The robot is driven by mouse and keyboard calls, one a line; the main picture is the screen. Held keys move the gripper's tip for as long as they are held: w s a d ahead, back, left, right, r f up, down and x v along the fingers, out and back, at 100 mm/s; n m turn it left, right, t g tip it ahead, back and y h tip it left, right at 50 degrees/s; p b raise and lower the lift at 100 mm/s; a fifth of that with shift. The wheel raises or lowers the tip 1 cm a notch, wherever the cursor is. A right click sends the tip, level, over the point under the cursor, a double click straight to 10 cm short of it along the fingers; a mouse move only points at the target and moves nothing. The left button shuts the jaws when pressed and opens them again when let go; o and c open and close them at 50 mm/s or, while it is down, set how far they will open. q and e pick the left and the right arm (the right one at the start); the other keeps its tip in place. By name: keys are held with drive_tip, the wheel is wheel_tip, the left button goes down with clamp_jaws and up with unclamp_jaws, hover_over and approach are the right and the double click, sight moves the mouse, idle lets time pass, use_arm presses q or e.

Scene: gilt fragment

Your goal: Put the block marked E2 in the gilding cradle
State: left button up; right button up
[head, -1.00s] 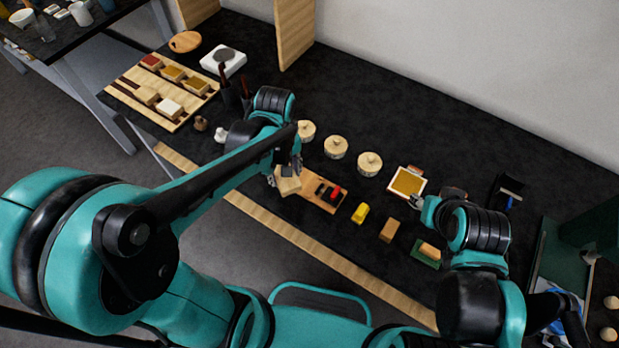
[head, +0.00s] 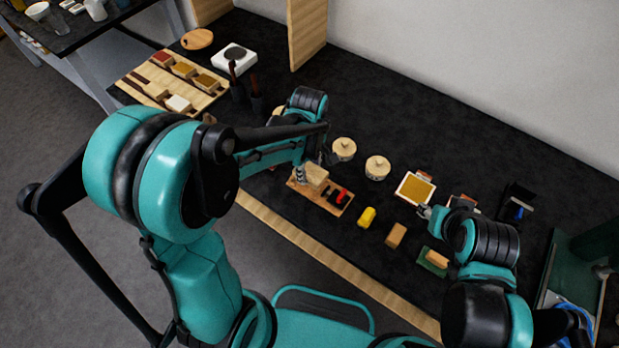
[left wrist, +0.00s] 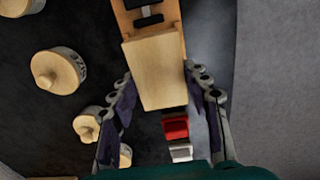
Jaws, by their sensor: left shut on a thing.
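A pale wooden block (head: 316,174) is between the fingers of my left gripper (head: 313,167), which is shut on it. It also shows in the left wrist view (left wrist: 158,68); I can read no mark on it. Under or just behind it is a brown wooden board (head: 299,187) with black and red parts, which looks like the gilding cradle. The block covers part of the board, and I cannot tell whether they touch. My right gripper (head: 426,211) is near the gold-filled tray; its finger opening is not clear.
Round lidded pots (head: 377,167) stand behind the board. A yellow block (head: 366,217), a tan block (head: 396,235) and a green pad (head: 432,262) lie to its right. A gold-filled tray (head: 416,188) is farther right.

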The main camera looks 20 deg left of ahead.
sight(309, 177)
use_arm(q)
drive_tip(key=shift+w+f, duration=0.2)
wheel_tip(309, 177, down, 4)
drive_tip(key=shift+r+b, duration=0.25)
drive_tip(key=shift+b, duration=0.6)
drive_tip(key=shift+f, duration=0.2)
drive_tip(key=shift+s, duration=0.1)
drive_tip(key=shift+f, duration=0.15)
drive_tip(key=o, duration=1.2)
drive_tip(key=shift+c, duration=0.2)
